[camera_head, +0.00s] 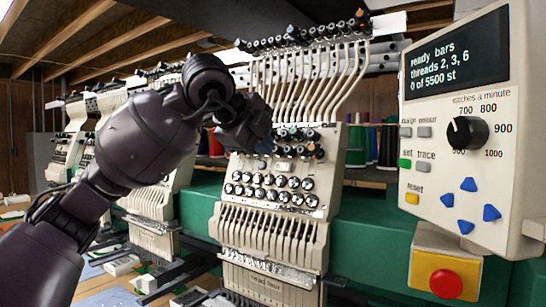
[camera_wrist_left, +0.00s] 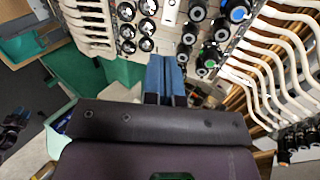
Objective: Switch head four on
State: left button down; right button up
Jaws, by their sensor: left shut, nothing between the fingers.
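Head four (camera_head: 268,240) is a cream embroidery head in the middle of the head view, with its label low on the front. It carries rows of dark round knobs and chrome-faced tension dials (camera_head: 270,190), also in the left wrist view (camera_wrist_left: 137,28). My left gripper (camera_head: 264,147) is in front of the upper dials, its arm covering part of the head. In the left wrist view its blue fingers (camera_wrist_left: 166,75) are together and empty, pointing at the head. A small pale plate (camera_wrist_left: 170,12) shows between the dials and knobs beyond the fingertips; I cannot tell its switch position. My right gripper is not in view.
A control panel (camera_head: 460,130) with a screen, dial and buttons stands at the right, above a red stop button (camera_head: 446,283) on a yellow box. More heads (camera_head: 150,190) stand at the left. Thread cones (camera_head: 358,145) stand behind on a shelf. Curved thread tubes (camera_head: 310,75) rise above head four.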

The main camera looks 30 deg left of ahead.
pick_arm(q)
jog(key=v, duration=0.5)
jog(key=shift+s+a+r, duration=0.1)
jog(key=shift+s+r, duration=0.1)
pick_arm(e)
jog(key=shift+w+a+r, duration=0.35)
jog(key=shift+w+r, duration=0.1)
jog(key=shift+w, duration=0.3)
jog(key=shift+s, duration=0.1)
